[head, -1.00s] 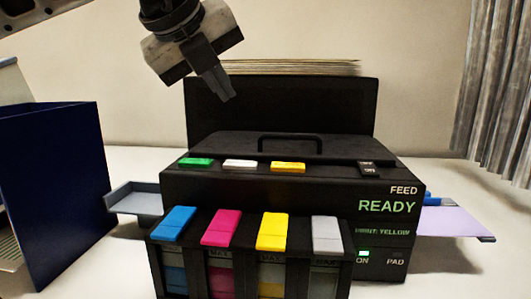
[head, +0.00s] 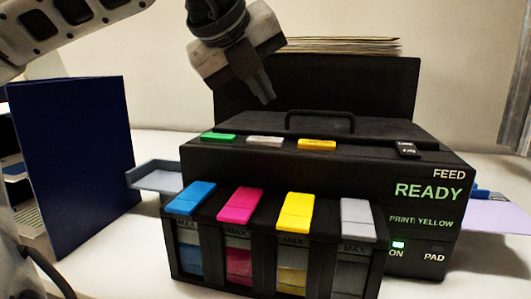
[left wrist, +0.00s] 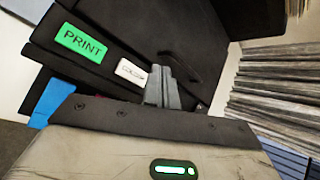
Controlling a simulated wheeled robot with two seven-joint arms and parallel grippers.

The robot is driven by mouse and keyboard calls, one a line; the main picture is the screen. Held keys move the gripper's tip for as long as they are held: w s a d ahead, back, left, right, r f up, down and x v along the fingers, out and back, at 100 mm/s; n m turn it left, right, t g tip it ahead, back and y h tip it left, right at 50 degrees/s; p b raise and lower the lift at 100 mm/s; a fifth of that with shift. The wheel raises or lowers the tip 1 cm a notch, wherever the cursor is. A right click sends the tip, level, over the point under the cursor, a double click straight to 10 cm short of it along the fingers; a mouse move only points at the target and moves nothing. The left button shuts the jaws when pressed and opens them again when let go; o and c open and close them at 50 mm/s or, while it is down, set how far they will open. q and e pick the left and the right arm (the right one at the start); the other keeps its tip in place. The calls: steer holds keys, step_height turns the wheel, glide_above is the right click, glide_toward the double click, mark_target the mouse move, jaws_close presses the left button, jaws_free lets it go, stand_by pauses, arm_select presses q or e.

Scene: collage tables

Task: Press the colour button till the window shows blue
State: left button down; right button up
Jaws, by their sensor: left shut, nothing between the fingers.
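A black printer (head: 320,172) stands on the table. Its top front edge carries a green button (head: 218,138), a white button (head: 265,142) and a yellow button (head: 317,144). In the left wrist view the green button reads PRINT (left wrist: 84,42), and the white button (left wrist: 131,72) has small lettering, hard to read. The window (head: 421,221) shows PRINT: YELLOW, below READY (head: 428,191). My left gripper (head: 268,101) is shut and empty, pointing down above the printer top, near the white button and apart from it. My right gripper is not in view.
Blue, magenta, yellow and grey lids top the ink tanks (head: 278,245) at the printer's front. A carrying handle (head: 320,115) rises behind the buttons. A dark blue panel (head: 75,160) stands left, beside a grey tray (head: 158,180). A lilac sheet (head: 500,218) lies right.

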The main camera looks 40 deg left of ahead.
mark_target(262, 140)
arm_select(q)
step_height(262, 140, down, 3)
steer(key=shift+r+b, duration=0.1)
steer(key=shift+b, duration=0.8)
steer(key=shift+f+b, duration=0.45)
steer(key=shift+f, duration=0.1)
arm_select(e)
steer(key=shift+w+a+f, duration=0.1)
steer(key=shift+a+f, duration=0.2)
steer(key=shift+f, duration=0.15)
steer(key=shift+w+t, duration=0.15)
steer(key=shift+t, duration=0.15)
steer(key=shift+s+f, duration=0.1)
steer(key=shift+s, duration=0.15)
arm_select(q)
steer(key=shift+f, duration=0.1)
steer(key=shift+f+b, duration=0.35)
steer(key=shift+b, duration=0.35)
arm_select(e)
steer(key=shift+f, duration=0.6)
